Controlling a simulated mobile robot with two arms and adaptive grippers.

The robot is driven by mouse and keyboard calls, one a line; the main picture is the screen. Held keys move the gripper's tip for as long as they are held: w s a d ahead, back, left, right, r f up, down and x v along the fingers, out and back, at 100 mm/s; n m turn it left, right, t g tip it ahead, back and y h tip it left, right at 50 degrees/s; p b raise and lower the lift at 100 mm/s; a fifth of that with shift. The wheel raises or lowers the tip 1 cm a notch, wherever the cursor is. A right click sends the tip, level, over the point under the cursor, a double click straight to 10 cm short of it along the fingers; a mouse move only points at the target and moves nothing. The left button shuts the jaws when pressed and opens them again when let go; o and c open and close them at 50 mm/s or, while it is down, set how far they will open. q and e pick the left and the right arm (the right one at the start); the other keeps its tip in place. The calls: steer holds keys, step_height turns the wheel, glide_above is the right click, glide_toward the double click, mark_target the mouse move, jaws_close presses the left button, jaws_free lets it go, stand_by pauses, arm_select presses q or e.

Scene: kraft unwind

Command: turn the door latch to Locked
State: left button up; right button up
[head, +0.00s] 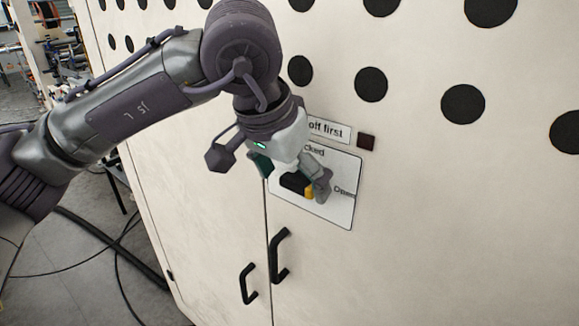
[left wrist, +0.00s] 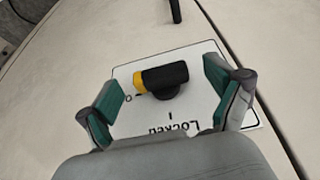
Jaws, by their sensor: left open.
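The door latch (head: 297,183) is a black bar knob with a yellow end, on a white plate (head: 340,209) lettered Locked and Open. In the head view its yellow end points right, toward the Open label. My left gripper (head: 291,172) is open in front of the plate and partly hides the latch and lettering. In the left wrist view the latch (left wrist: 168,77) lies between the two spread fingers of my left gripper (left wrist: 160,80), with visible gaps on both sides. I cannot tell how deep the fingers reach around it. My right gripper is not in view.
Two black door handles (head: 281,255) (head: 248,284) flank the door seam below the plate. A label ending "off first" (head: 328,130) and a small dark square (head: 366,141) sit above it. Black round holes cover the upper panel. Cables lie on the floor at left.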

arm_select(q)
steer(key=shift+c, duration=0.4)
steer(key=shift+c, duration=1.4)
steer(key=c, duration=0.9)
steer(key=shift+o, duration=0.2)
steer(key=shift+w+a+f+n+g+h+b, duration=0.1)
steer(key=shift+n+g+h+b, duration=0.05)
steer(key=shift+g+h+b, duration=0.3)
steer(key=shift+w+a+f+n+g+h+b, duration=0.1)
steer(key=shift+n+g+h+b, duration=0.1)
steer(key=shift+g+h, duration=0.25)
steer(key=shift+a+g+h+b, duration=0.1)
steer(key=shift+g+h+b, duration=0.2)
steer(key=shift+h, duration=0.3)
steer(key=shift+r, duration=0.15)
steer(key=shift+h, duration=0.3)
